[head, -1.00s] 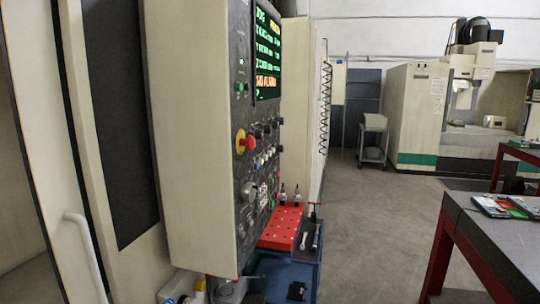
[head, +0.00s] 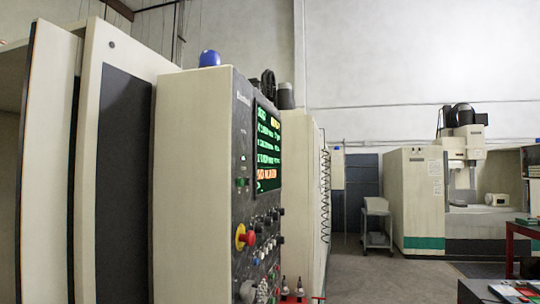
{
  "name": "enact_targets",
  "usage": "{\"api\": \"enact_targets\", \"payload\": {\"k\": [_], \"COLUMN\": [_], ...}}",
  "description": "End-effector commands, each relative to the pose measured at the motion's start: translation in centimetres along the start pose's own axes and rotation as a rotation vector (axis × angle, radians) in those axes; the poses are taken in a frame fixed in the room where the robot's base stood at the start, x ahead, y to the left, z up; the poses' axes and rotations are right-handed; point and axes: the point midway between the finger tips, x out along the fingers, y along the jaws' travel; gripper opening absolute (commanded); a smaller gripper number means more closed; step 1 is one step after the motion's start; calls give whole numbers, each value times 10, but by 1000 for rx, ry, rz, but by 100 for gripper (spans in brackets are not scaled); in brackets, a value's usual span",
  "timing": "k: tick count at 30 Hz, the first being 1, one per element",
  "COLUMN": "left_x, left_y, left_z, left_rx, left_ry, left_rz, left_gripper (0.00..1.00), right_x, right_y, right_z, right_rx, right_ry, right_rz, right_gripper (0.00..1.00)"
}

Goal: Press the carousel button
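The machine's control panel (head: 243,125) faces right and is seen at a steep angle at centre left. It carries a lit screen (head: 267,148) with green and orange text, a red and yellow emergency stop (head: 242,237), a small green button (head: 240,182), and rows of dark and pale knobs and buttons (head: 262,228). I cannot tell which of these is the carousel button. Neither of my grippers is in the head view.
A machine door (head: 122,160) stands at the left. A grey cart (head: 376,222) and another white milling machine (head: 425,195) stand at the back right. A dark table (head: 478,290) is at the lower right. Open floor (head: 385,276) lies between.

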Motion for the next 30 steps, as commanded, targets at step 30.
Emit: {"api": "enact_targets", "payload": {"k": [30], "left_x": [0], "left_y": [0], "left_z": [0], "left_rx": [0], "left_ry": [0], "left_rz": [0], "left_gripper": [50], "right_x": [0], "right_y": [0], "right_z": [0], "right_rx": [0], "right_ry": [0], "right_rz": [0], "right_gripper": [0]}}
